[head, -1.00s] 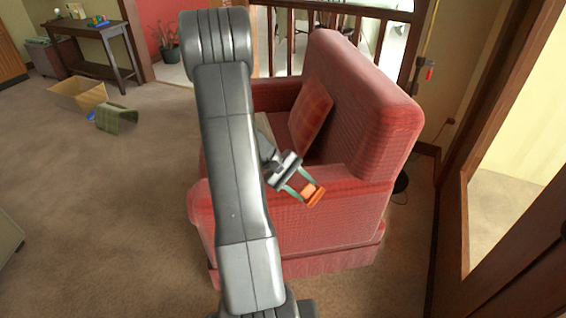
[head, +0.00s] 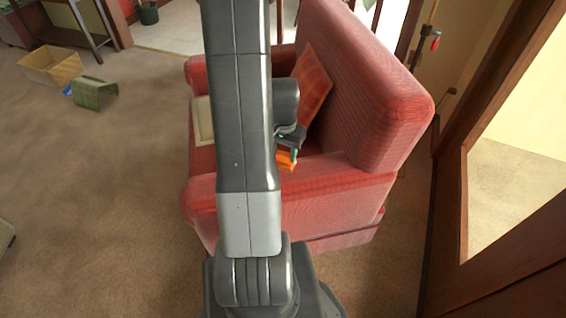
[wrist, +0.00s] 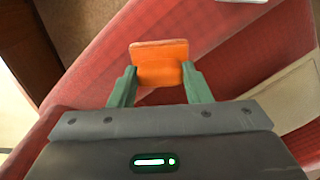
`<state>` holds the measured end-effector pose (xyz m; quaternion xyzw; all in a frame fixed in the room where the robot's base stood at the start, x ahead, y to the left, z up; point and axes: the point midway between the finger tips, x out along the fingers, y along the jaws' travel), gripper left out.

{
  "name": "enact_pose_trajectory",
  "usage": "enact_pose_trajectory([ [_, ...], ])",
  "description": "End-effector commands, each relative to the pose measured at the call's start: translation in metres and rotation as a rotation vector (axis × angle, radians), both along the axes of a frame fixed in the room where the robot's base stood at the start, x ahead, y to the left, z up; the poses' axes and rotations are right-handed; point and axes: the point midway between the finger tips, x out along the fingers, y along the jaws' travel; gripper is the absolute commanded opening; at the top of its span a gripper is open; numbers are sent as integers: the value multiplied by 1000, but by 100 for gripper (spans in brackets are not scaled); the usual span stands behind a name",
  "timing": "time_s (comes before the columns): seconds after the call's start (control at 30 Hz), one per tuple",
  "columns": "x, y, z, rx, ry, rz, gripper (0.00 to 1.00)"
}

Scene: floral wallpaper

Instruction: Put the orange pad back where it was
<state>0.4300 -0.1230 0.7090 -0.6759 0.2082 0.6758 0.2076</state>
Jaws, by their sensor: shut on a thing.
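The orange pad (wrist: 160,62) is between the two green fingers of my gripper (wrist: 158,86) in the wrist view, and the gripper is shut on it. My gripper (head: 290,146) is partly hidden by my arm there. The pad appears above the chair's near armrest and seat area; I cannot tell the exact height.
A plaid cushion (head: 311,84) leans on the chair's backrest. A pale flat item (head: 203,120) lies on the seat, partly hidden by my arm. A cardboard box (head: 52,66) and a green object (head: 95,92) are on the carpet at left. A wood-framed glass door stands at right.

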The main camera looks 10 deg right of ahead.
Motion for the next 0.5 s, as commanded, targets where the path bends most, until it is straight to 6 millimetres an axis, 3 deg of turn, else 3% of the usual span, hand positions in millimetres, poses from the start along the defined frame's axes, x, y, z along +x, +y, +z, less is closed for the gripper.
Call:
enact_pose_trajectory([
  [0.5,0,0,-50,0,1,3,19],
])
